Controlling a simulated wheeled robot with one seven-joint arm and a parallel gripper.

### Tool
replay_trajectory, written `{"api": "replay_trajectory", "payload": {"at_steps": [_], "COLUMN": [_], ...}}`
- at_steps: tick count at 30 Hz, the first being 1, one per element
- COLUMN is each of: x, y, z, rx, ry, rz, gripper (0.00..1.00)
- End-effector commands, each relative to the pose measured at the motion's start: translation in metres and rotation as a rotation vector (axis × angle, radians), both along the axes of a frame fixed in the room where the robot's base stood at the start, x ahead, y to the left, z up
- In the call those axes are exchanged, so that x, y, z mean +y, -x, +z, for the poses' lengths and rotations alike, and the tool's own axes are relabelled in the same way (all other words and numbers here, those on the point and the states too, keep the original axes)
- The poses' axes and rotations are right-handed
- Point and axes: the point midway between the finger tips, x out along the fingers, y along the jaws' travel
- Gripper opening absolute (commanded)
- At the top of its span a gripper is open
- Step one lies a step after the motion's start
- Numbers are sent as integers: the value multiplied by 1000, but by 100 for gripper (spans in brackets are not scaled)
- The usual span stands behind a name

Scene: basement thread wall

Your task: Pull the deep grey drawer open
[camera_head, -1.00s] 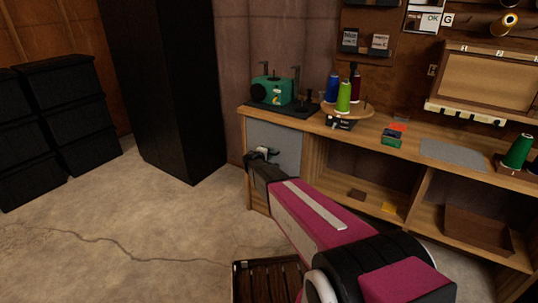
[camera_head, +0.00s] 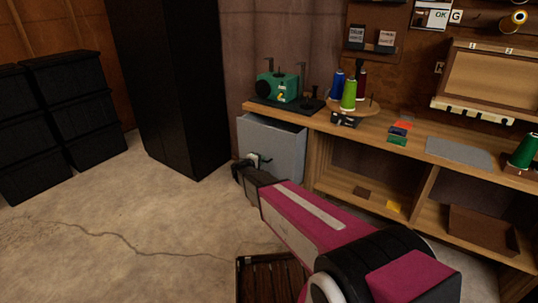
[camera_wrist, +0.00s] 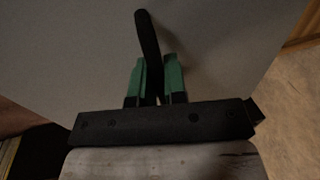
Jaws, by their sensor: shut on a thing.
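The deep grey drawer (camera_head: 284,148) stands out from the left end of the wooden bench, partly open, with a dark gap above its front. My gripper (camera_head: 252,165) is at the drawer's front, with my arm reaching in from the lower right. In the wrist view, the green-padded fingers of my gripper (camera_wrist: 157,80) are shut on the dark bar handle (camera_wrist: 148,38). The grey drawer front (camera_wrist: 225,45) fills most of that view behind them. The drawer's inside is mostly hidden in the head view.
A wooden bench (camera_head: 320,122) carries a green machine (camera_head: 278,88) and thread spools (camera_head: 349,95). A slatted dark crate (camera_head: 268,278) sits on the floor below my arm. A black cabinet (camera_head: 170,90) and stacked black bins (camera_head: 75,110) stand left.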

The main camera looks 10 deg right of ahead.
Motion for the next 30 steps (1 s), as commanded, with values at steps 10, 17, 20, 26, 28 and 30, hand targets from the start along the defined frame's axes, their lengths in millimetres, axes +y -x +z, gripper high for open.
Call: {"api": "replay_trajectory", "payload": {"at_steps": [10, 17, 20, 26, 28, 30], "x": [59, 78, 82, 83, 83, 83], "y": [74, 95, 99, 100, 100, 100], "z": [0, 0, 0, -1, -1, -1], "rx": [1, 2, 1, 1, 1, 2], "ry": [-1, 0, 0, 0, 0, -1], "rz": [0, -2, -2, -3, -3, -3], "gripper": [0, 0, 0, 0, 0, 0]}}
